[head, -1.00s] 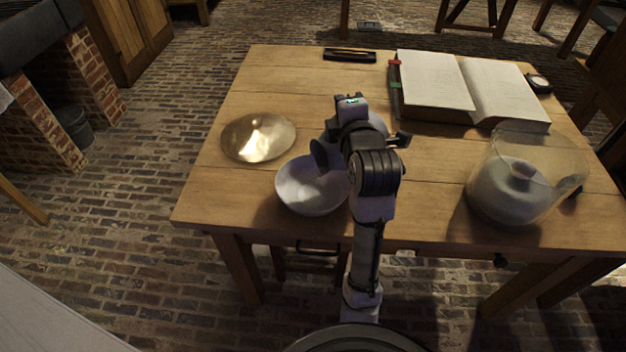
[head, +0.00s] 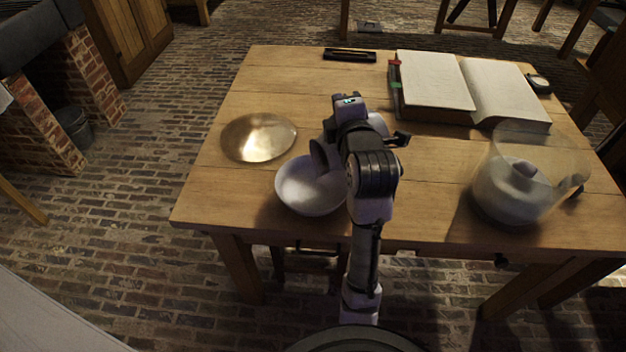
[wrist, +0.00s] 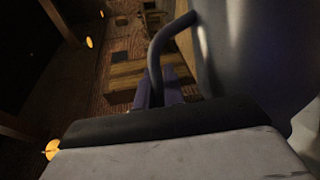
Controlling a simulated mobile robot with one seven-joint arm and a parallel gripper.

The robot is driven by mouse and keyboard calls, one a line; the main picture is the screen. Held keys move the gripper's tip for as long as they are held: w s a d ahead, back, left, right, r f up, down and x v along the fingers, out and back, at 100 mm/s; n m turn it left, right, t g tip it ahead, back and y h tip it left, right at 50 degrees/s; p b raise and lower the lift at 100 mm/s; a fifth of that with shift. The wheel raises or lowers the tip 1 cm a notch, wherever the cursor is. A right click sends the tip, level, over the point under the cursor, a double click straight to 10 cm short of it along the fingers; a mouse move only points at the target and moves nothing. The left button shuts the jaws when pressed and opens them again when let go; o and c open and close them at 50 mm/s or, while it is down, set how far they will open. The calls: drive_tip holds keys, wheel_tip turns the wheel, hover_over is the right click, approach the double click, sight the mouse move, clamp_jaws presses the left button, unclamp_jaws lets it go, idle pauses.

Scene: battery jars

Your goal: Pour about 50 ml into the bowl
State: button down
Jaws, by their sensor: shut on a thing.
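A white bowl (head: 300,198) stands near the front edge of the wooden table. My gripper (wrist: 160,94) is shut on the curved handle of a smooth grey-blue jug (wrist: 262,55), whose body fills the right of the wrist view. In the head view my arm hides the fingers and much of the jug. A pale part of the jug (head: 376,122) shows behind my wrist, and its dark mouth side shows to the left, by the bowl's back right rim. The jug looks tilted toward the bowl. I cannot tell whether liquid is flowing, nor how much is in the bowl.
A brass dish (head: 258,138) lies just behind and left of the bowl. A glass jar (head: 520,185) stands on the right. An open book (head: 435,80) and a dark tray (head: 350,55) lie at the back. The table's left front corner is clear.

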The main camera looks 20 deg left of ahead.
drive_tip(key=shift+r, duration=0.15)
drive_tip(key=w+p, duration=0.1)
drive_tip(key=p, duration=0.1)
drive_tip(key=w+d+r+m+g+p, duration=0.1)
drive_tip(key=p, duration=0.2)
drive_tip(key=shift+d+r+m, duration=0.1)
drive_tip(key=shift+d+m, duration=0.15)
drive_tip(key=shift+m, duration=0.05)
drive_tip(key=shift+w+d+f+m+g+p, duration=0.2)
drive_tip(key=shift+w+d+f+m+p, duration=0.15)
drive_tip(key=shift+w+f, duration=0.2)
drive_tip(key=shift+w+d+f+m+g+p, duration=0.15)
drive_tip(key=shift+w+d+f+m+g, duration=0.1)
drive_tip(key=shift+w+d+f, duration=0.25)
drive_tip(key=shift+w+d+r+m+g+p, duration=0.3)
drive_tip(key=shift+w+d+m+p, duration=0.3)
drive_tip(key=shift+p, duration=0.45)
drive_tip(key=shift+w+a+f+y, duration=0.1)
drive_tip(key=shift+w+f+y, duration=0.05)
drive_tip(key=shift+y, duration=0.15)
